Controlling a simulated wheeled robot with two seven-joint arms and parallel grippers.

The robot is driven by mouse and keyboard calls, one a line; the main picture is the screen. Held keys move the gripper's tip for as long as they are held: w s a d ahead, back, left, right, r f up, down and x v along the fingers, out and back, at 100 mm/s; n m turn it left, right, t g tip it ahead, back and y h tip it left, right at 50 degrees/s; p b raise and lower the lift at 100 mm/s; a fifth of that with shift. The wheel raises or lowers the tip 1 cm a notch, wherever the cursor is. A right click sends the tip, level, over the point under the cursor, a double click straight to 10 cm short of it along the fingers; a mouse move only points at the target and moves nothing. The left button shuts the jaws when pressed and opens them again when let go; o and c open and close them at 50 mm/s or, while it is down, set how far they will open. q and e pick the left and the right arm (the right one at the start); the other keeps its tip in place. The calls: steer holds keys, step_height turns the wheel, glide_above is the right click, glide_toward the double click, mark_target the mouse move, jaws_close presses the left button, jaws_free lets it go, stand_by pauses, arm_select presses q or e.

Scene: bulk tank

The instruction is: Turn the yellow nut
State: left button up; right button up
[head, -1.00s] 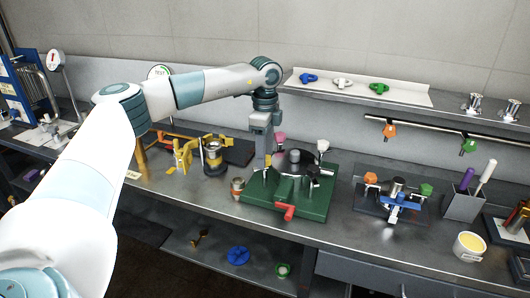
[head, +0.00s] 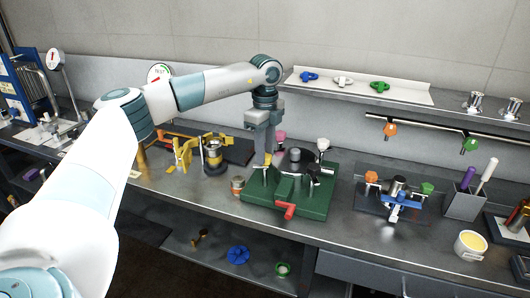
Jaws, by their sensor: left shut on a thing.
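The yellow nut (head: 268,158) shows as a small yellow piece at the tips of my left gripper (head: 267,151). The gripper points down and is shut on the nut. It stands at the back left part of a green fixture (head: 316,200) on the bench. The fixture carries a dark round part (head: 296,158), a red handle (head: 290,211) at the front, and pink and white knobs. The gripper fingers hide most of the nut. I cannot tell how the nut sits on its stud. My right gripper is not in view.
A small copper-coloured cup (head: 237,186) stands left of the fixture. Yellow clamp-like parts (head: 183,154) are farther left. A smaller fixture with a blue bar (head: 403,200) stands to the right, with bare bench between. A shelf (head: 350,88) with colored knobs is above.

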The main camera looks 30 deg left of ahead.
arm_select(q)
steer(key=m, duration=0.3)
steer(key=shift+m, duration=0.3)
steer(key=m, duration=0.5)
steer(key=shift+m+b, duration=0.3)
steer(key=shift+b, duration=0.1)
steer(key=m, duration=1.3)
steer(key=shift+m, duration=0.3)
steer(key=m, duration=0.4)
steer(key=shift+m, duration=1.9)
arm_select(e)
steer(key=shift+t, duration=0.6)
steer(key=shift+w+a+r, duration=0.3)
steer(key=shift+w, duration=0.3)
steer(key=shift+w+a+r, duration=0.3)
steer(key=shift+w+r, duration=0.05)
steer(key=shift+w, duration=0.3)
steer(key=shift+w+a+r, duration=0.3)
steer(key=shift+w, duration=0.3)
arm_select(q)
steer(key=shift+r, duration=0.1)
